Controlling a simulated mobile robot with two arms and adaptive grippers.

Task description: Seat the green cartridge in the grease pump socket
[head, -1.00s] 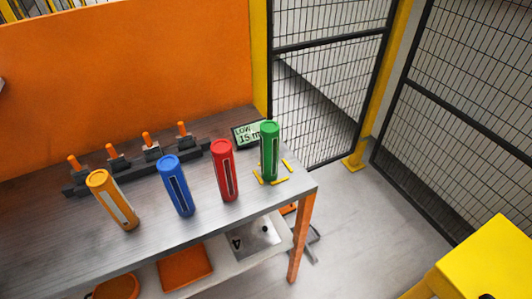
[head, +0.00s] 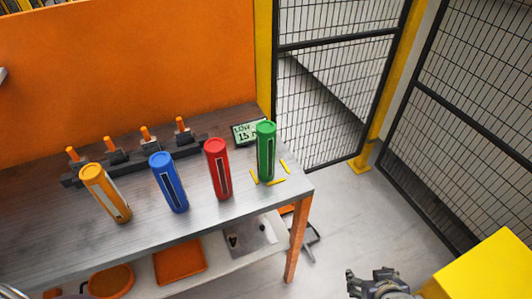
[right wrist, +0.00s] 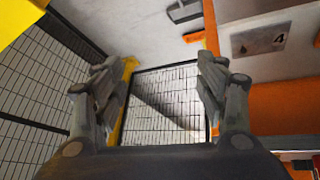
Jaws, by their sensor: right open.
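The green cartridge (head: 266,152) stands upright near the right end of the steel workbench (head: 140,232), among short yellow floor marks on the bench top. My right gripper (head: 373,277) is low in the head view, off the bench's right end and well apart from the cartridge. In the right wrist view its two fingers (right wrist: 163,75) are spread with nothing between them. The green cartridge does not show in that view. I cannot make out the grease pump socket in either view. My left gripper is not clearly in view.
Red (head: 218,170), blue (head: 169,183) and orange (head: 105,194) cartridges stand left of the green one. A small display (head: 249,132) is behind it. A yellow block (head: 490,270) is at lower right. Mesh fencing (head: 335,80) stands behind open floor (head: 345,210).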

